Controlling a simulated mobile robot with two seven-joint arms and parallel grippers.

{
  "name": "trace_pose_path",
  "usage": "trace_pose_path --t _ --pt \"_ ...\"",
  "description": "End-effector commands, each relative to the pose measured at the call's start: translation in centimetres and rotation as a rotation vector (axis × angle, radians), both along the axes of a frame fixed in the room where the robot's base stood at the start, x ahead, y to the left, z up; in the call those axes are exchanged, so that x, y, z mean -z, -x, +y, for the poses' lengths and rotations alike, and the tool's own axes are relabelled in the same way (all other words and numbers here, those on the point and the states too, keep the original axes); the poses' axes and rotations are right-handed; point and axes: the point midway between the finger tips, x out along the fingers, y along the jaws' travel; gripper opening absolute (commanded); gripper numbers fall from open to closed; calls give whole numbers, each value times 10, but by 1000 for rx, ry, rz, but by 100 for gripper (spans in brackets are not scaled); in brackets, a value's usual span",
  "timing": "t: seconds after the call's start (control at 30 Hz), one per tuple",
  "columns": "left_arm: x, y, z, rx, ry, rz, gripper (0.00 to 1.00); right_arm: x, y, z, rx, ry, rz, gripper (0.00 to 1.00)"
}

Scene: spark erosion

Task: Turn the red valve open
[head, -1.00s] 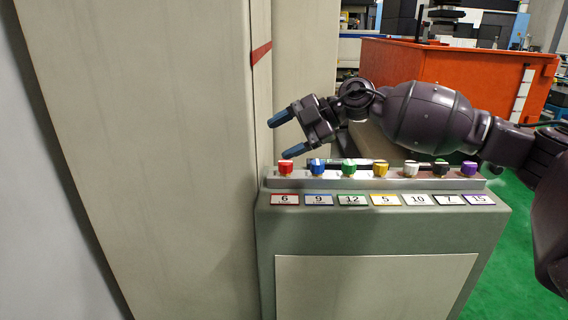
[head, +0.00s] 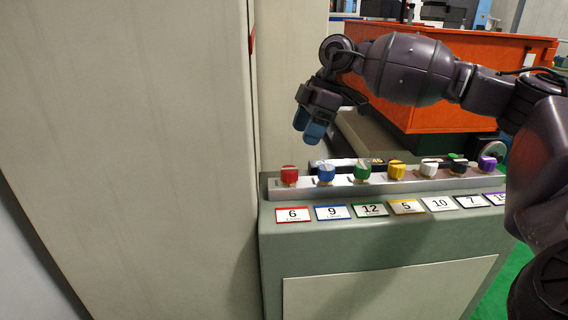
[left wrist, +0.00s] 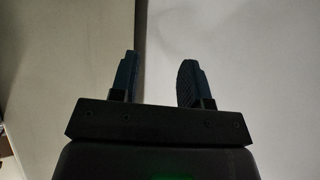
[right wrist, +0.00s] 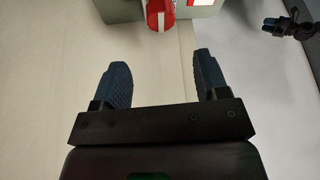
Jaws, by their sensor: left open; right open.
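The red valve (head: 289,175) is the leftmost knob in a row on top of a grey-green cabinet, above a label reading 6. In the right wrist view the red valve (right wrist: 160,14) shows at the top edge, beyond the fingertips and roughly between them. My right gripper (head: 310,132) is above and slightly right of the red valve in the head view, pointing down, open and empty. Its two fingers are spread apart in the right wrist view (right wrist: 160,75). My left gripper (left wrist: 160,75) is open and empty in front of a pale surface; it is not in the head view.
Blue (head: 326,173), green (head: 362,171), yellow (head: 397,170) and other knobs stand right of the red one. A tall beige panel (head: 130,140) rises close on the left. An orange container (head: 470,85) stands behind.

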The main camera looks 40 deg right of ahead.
Motion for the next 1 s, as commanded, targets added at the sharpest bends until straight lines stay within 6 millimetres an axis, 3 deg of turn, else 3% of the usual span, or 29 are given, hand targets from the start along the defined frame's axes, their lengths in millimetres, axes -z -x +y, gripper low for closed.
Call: trace_pose_path --t 0.2,0.5,0.7,1.0 --pt "11 7 1 0 -2 23 43 36 -5 12 -3 -1 5 68" --pt "14 1 3 15 -13 17 43 78 -12 29 -2 -2 3 68" --pt "10 -4 3 18 -14 5 43 91 -14 35 -3 -2 1 68" --pt "11 -4 2 14 -10 5 43 92 -15 36 -2 -2 -1 68"
